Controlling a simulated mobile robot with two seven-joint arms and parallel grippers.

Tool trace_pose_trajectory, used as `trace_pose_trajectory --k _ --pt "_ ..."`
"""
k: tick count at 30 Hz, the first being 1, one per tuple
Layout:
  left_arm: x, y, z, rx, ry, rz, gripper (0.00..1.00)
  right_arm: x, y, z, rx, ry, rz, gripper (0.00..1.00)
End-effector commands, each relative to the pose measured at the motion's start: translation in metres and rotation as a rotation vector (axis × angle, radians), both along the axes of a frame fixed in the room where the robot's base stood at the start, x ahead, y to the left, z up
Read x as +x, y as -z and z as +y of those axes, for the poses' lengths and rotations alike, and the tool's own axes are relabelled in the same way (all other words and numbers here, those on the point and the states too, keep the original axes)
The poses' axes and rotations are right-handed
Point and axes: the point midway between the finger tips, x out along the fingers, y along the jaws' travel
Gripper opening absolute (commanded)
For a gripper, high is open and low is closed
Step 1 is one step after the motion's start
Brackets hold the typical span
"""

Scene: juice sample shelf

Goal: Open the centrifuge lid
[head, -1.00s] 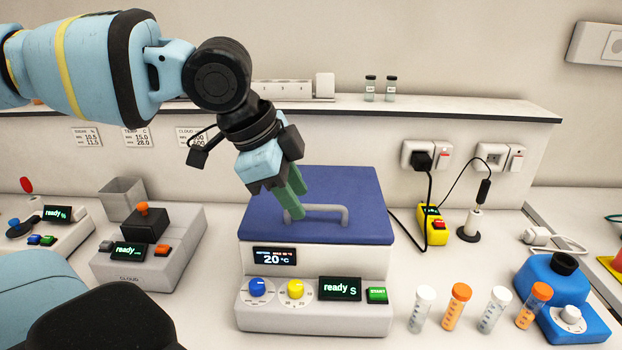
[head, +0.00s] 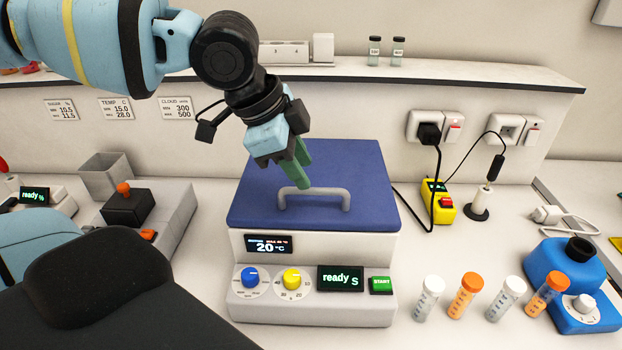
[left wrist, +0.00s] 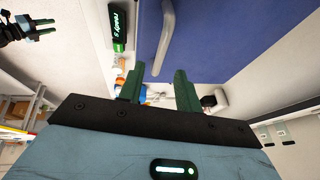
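The centrifuge (head: 310,255) stands on the bench with its blue lid (head: 258,205) shut. A grey bar handle (head: 335,192) is on top of the lid. My left gripper (head: 300,172) points down over the lid, its green fingertips overlapping the handle bar's left half in the head view. In the left wrist view my left gripper's fingers (left wrist: 158,90) are apart with nothing between them, and the handle (left wrist: 165,40) lies beyond the tips. Contact cannot be told. My right gripper (left wrist: 48,27) shows small at the upper left there, fingers apart and empty.
Several capped tubes (head: 465,296) and a blue device (head: 565,275) stand right of the centrifuge. A yellow power box (head: 440,205) with a cable is close to its right side. A grey device (head: 170,225) stands to the left. A shelf (head: 480,80) runs behind.

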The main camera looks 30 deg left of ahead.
Motion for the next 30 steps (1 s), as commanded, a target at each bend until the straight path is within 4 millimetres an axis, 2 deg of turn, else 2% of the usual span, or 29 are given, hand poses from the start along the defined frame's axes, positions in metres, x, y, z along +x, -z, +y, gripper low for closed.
trace_pose_trajectory --k 3,9,20,28,30 --pt "0.006 0.019 -0.004 0.001 0.001 0.007 0.34 -0.002 0.003 0.0 0.001 0.001 0.007 0.36" --pt "0.013 0.036 -0.009 0.0 -0.001 0.003 0.34 -0.002 0.002 0.001 0.004 0.002 0.006 0.36" --pt "0.015 0.04 -0.01 0.0 -0.001 0.0 0.34 0.001 -0.001 0.003 0.01 0.006 -0.002 0.36" --pt "0.015 0.04 -0.01 -0.001 -0.001 0.0 0.0 0.0 0.0 0.003 0.008 0.006 0.002 0.36" --pt "0.015 0.04 -0.01 -0.001 -0.001 0.0 0.0 0.0 0.001 0.003 0.008 0.005 0.003 0.36"
